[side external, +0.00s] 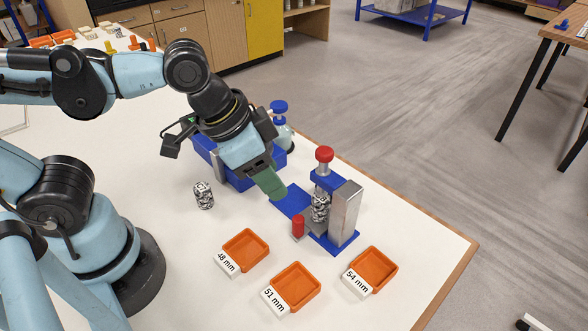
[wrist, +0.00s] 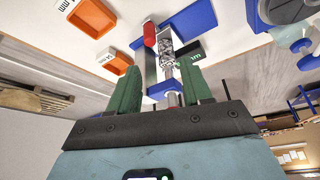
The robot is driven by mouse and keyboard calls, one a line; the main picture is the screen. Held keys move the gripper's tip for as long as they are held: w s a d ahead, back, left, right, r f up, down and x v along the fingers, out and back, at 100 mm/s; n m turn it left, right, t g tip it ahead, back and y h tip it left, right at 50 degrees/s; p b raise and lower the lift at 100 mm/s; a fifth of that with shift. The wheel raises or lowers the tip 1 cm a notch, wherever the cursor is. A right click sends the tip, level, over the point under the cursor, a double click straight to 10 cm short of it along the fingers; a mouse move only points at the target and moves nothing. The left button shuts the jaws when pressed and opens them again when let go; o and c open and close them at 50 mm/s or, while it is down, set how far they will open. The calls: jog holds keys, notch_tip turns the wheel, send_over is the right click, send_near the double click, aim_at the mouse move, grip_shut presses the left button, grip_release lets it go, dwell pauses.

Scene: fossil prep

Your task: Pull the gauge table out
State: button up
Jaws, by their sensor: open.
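The gauge (side external: 345,215) stands on the table with a blue base, a grey metal column and a red knob (side external: 324,154) on top. A flat blue plate (side external: 290,203), apparently the gauge table, reaches out from it to the left. A mottled black-and-white piece (side external: 319,208) sits upright in the gauge, also in the wrist view (wrist: 166,50). My gripper (side external: 275,187) is left of the gauge by the plate's outer end; contact cannot be told. Its green fingers (wrist: 160,85) are apart and empty.
A second mottled piece (side external: 203,196) stands left on the white table. Orange trays marked 48 mm (side external: 246,248), 51 mm (side external: 296,288) and 54 mm (side external: 373,269) lie in front. A blue box (side external: 238,180) and a blue-capped bottle (side external: 281,128) stand behind my gripper.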

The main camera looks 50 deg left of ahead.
aim_at(297, 218)
jog(key=shift+m, duration=0.3)
jog(key=shift+s+d+x, duration=0.2)
jog(key=shift+d+x, duration=0.05)
jog(key=shift+x, duration=1.75)
jog(key=shift+s+d+x, duration=0.2)
jog(key=shift+x, duration=1.8)
jog(key=shift+s+d+x, duration=0.2)
jog(key=shift+d+x, duration=0.05)
jog(key=shift+x, duration=1.75)
jog(key=shift+f, duration=0.15)
jog(key=shift+c, duration=0.5)
grip_shut()
